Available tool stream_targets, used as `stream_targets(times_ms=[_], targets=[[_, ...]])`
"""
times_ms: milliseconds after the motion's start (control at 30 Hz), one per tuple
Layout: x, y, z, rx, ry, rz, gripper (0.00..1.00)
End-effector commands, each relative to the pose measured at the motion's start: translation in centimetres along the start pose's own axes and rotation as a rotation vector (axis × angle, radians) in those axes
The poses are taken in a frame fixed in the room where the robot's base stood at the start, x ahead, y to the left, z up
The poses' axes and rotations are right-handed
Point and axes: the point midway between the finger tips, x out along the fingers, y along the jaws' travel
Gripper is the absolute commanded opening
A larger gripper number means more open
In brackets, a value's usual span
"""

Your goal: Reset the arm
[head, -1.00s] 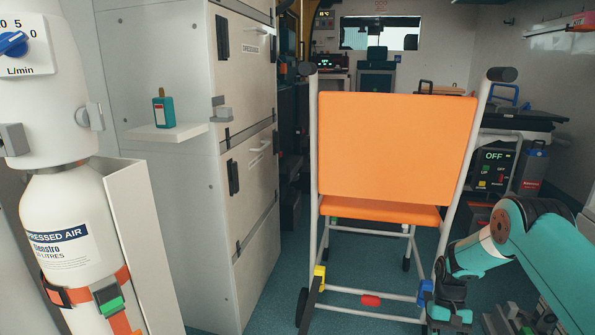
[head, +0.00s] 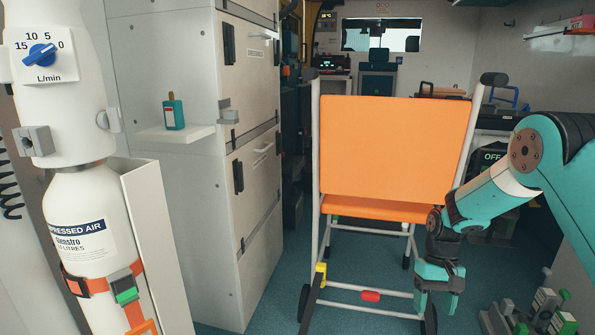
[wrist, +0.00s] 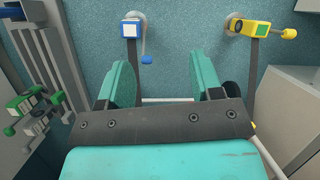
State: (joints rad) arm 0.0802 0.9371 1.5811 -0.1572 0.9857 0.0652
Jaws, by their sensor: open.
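Past the fingers, the wrist view shows a blue fitting (wrist: 130,30) and a yellow fitting (wrist: 250,27) against the blue-green floor.
A white gas cylinder (head: 85,215) with a blue dial stands at left. A teal bottle (head: 173,112) stands on a small shelf by the white cabinet (head: 250,160). Metal fittings with green knobs (head: 545,305) sit at lower right.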

Motion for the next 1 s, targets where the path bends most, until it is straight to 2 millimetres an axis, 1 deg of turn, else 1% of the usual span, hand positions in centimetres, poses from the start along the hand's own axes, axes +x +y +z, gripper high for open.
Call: stream_targets(times_ms=[33,67,167,200,267,300,367,400,467,500,600,700,900,1000], targets=[[-2.2,-1.4,1.3,-0.035,0.028,-0.001,0.6],[-3.2,-2.3,2.1,-0.058,0.044,-0.002,0.6],[-7.0,-5.6,6.0,-0.149,0.103,-0.012,0.6],[-8.4,-6.9,7.8,-0.188,0.128,-0.017,0.6],[-10.1,-8.8,10.8,-0.247,0.165,-0.026,0.6],[-11.1,-9.9,12.8,-0.287,0.19,-0.032,0.6],[-12.4,-11.5,16.1,-0.348,0.226,-0.042,0.6],[-12.9,-12.4,18.2,-0.387,0.249,-0.05,0.6],[-13.5,-13.6,21.2,-0.441,0.28,-0.062,0.6],[-13.7,-14.1,23.0,-0.472,0.298,-0.069,0.6],[-13.8,-15.2,26.9,-0.543,0.336,-0.086,0.6],[-13.6,-15.9,30.3,-0.604,0.368,-0.102,0.6],[-12.4,-16.7,35.9,-0.708,0.421,-0.132,0.6],[-15.3,-17.0,36.8,-0.706,0.419,-0.133,0.6]])
